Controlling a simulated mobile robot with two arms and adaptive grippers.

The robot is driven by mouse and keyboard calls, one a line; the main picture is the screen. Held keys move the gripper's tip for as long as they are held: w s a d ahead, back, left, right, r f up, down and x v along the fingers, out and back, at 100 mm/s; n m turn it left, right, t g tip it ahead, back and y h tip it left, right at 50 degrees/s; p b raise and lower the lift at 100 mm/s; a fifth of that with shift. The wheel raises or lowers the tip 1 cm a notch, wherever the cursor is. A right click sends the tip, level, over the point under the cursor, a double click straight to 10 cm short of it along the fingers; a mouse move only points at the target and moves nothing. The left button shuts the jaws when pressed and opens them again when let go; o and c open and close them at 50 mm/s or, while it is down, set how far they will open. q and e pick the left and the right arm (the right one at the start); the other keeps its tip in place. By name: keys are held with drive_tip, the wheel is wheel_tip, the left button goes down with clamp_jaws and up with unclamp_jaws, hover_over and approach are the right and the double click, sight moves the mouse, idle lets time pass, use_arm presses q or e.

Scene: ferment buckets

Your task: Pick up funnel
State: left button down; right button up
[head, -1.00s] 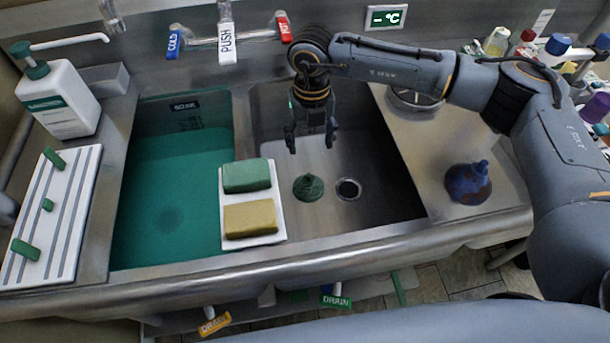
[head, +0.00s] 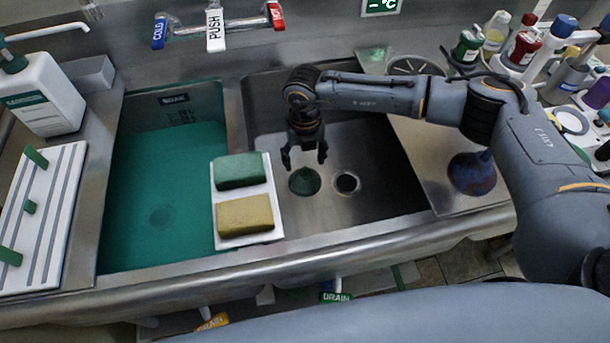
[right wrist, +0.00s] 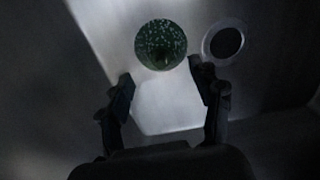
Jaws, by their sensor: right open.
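In the right wrist view the funnel (right wrist: 161,44) shows as a speckled green disc beyond the fingertips. My right gripper (head: 305,157) is open and empty, pointing down just above and behind the funnel in the head view. Its fingers (right wrist: 162,74) are spread apart in the right wrist view, and I see no contact with the funnel. A blue and reddish cone-shaped piece (head: 471,172) stands on the right counter, partly behind my arm. My left gripper is out of view.
The left basin holds green liquid (head: 160,210). A white tray (head: 219,190) with a green sponge (head: 238,170) and a yellow sponge (head: 245,213) rests at the basin divider. The drain (head: 347,183) is beside the funnel. Bottles (head: 468,46) crowd the back right.

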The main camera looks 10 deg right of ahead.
sight(306, 169)
wheel_tip(306, 169, down, 5)
drive_tip(key=shift+r+p, duration=0.1)
drive_tip(key=shift+p, duration=0.2)
drive_tip(key=shift+d, duration=0.1)
drive_tip(key=c, duration=1)
drive_tip(key=shift+c, duration=0.2)
